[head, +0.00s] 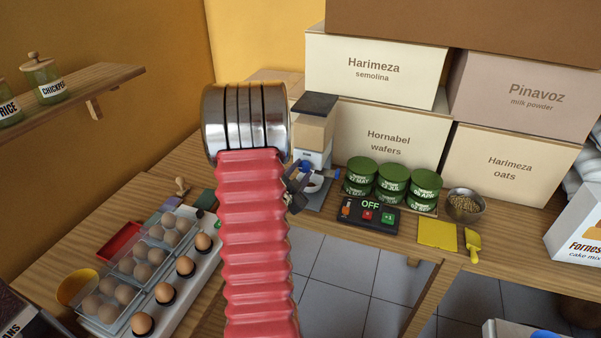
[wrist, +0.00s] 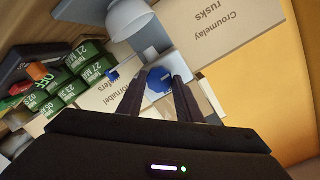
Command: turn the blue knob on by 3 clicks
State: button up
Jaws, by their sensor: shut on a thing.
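The blue knob (wrist: 160,79) is round and sits on the pale front of a small machine. In the wrist view my gripper (wrist: 162,92) has one finger on each side of it, shut on it. In the head view the knob (head: 306,168) is a small blue spot, partly hidden by my gripper (head: 304,179). The machine (head: 312,132) has a dark top, a wood-coloured body and a white lower part. I cannot read the knob's setting.
A black box (head: 357,216) with an OFF display, red and green buttons stands right of the machine, before stacked green tins (head: 392,178). Cartons (head: 388,138) stand behind. A metal bowl (head: 465,204) and yellow mat (head: 437,234) lie further right. Eggs (head: 185,265) are at left.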

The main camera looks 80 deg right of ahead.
jog(key=shift+f+m, duration=0.1)
jog(key=shift+m, duration=0.2)
jog(key=o, duration=1)
jog(key=shift+o, duration=0.2)
jog(key=w+a+r, duration=0.1)
jog(key=a, duration=1.1)
jog(key=shift+r, duration=0.2)
jog(key=shift+w, duration=0.1)
